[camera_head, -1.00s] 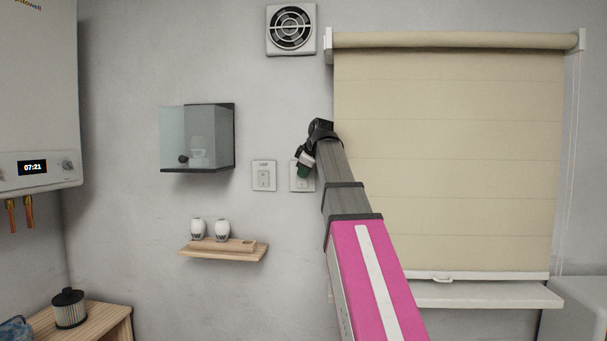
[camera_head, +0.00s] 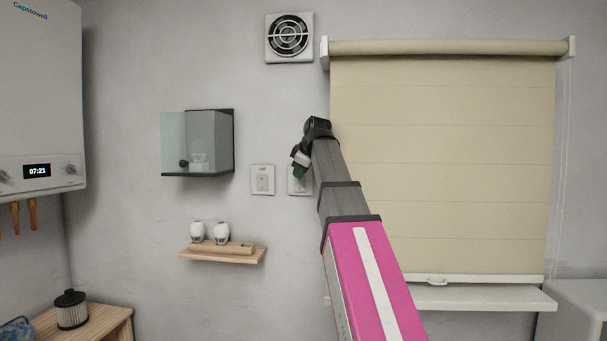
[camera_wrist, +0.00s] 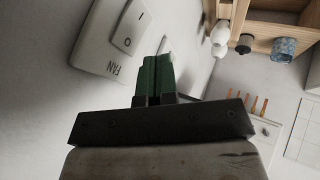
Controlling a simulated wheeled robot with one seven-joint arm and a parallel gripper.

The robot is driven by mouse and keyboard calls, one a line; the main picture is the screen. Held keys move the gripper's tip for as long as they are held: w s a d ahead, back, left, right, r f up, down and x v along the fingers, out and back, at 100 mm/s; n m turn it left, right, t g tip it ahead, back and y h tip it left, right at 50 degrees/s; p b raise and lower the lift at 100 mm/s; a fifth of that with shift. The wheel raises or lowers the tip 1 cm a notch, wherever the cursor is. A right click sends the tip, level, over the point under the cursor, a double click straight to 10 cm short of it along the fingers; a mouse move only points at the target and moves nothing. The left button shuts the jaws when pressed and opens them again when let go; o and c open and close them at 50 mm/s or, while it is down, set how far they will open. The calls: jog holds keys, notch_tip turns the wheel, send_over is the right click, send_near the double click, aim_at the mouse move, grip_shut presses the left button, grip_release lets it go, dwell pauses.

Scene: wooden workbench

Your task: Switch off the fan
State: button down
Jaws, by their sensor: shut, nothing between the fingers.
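The fan (camera_head: 289,37) is a square white wall unit with a round grille, high on the wall. Its switch plate, marked FAN (camera_wrist: 93,48), is at the upper left of the wrist view, with a white rocker (camera_wrist: 129,27). In the head view a right-hand switch plate (camera_head: 294,187) is partly hidden by my gripper (camera_head: 298,174). My gripper's green fingers (camera_wrist: 157,62) are shut and empty, beside the FAN plate's edge and apart from the rocker. I cannot tell whether they touch the wall.
Another switch plate (camera_head: 262,180) is just left. A boiler (camera_head: 40,100) hangs at far left. A beige blind (camera_head: 445,160) covers the right, behind my arm.

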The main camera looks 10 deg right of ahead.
jog(key=w+r+v, duration=0.1)
jog(key=v, duration=0.9)
jog(key=shift+w+d, duration=0.3)
jog(key=shift+w, duration=0.1)
